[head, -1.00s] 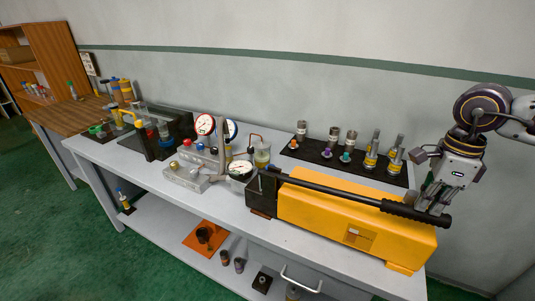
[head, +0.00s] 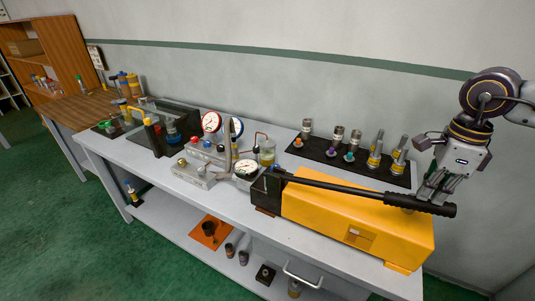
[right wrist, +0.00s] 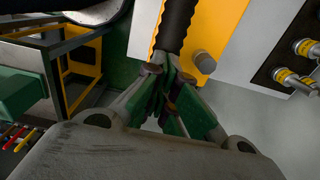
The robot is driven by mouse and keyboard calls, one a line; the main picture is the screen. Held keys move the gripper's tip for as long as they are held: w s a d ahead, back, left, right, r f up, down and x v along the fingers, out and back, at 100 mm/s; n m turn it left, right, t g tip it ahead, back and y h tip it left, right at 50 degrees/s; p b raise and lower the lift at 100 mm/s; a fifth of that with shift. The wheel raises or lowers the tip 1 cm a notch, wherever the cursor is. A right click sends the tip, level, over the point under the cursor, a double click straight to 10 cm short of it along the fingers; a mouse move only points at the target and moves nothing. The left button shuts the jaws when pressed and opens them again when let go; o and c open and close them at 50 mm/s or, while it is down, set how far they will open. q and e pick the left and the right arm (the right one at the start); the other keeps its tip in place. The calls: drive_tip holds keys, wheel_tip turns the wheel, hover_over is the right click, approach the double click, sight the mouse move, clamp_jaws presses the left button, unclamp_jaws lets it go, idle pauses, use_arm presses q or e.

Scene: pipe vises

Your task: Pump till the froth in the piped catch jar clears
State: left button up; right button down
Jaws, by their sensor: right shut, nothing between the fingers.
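A yellow hand pump (head: 350,218) lies along the front right of the grey bench. In the right wrist view the shut fingertips (right wrist: 168,78) are at the end of the black grip (right wrist: 176,25); contact is unclear. The catch jar (head: 267,154), clear with yellowish contents and a copper pipe, stands behind the pump's left end. Its froth is too small to judge. My left gripper is out of view.
A white-faced gauge (head: 245,168) stands by the jar. A valve block (head: 193,173) and a red-rimmed gauge (head: 211,122) are further left. A black mat (head: 318,153) with several fittings lies behind the pump. The lower shelf holds an orange mat (head: 200,238).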

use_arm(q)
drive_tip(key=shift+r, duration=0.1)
use_arm(e)
drive_tip(key=shift+r, duration=0.1)
use_arm(q)
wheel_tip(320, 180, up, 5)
drive_tip(key=p, duration=0.5)
use_arm(e)
wheel_tip(320, 180, up, 7)
drive_tip(key=shift+w+a, duration=0.3)
drive_tip(key=shift+a, duration=0.05)
drive_tip(key=shift+s+d+f+b, duration=0.1)
drive_tip(key=shift+d+f+b, duration=0.1)
drive_tip(key=shift+f+b, duration=0.55)
drive_tip(key=shift+s+d+f+b, duration=0.1)
drive_tip(key=shift+d+f+b, duration=0.05)
drive_tip(key=shift+f+b, duration=0.6)
drive_tip(key=shift+s+d+f+b, duration=0.1)
drive_tip(key=shift+d+f+b, duration=0.1)
drive_tip(key=shift+f+b, duration=0.55)
drive_tip(key=shift+f, duration=0.4)
drive_tip(key=shift+d+f, duration=0.15)
drive_tip(key=shift+f, duration=0.1)
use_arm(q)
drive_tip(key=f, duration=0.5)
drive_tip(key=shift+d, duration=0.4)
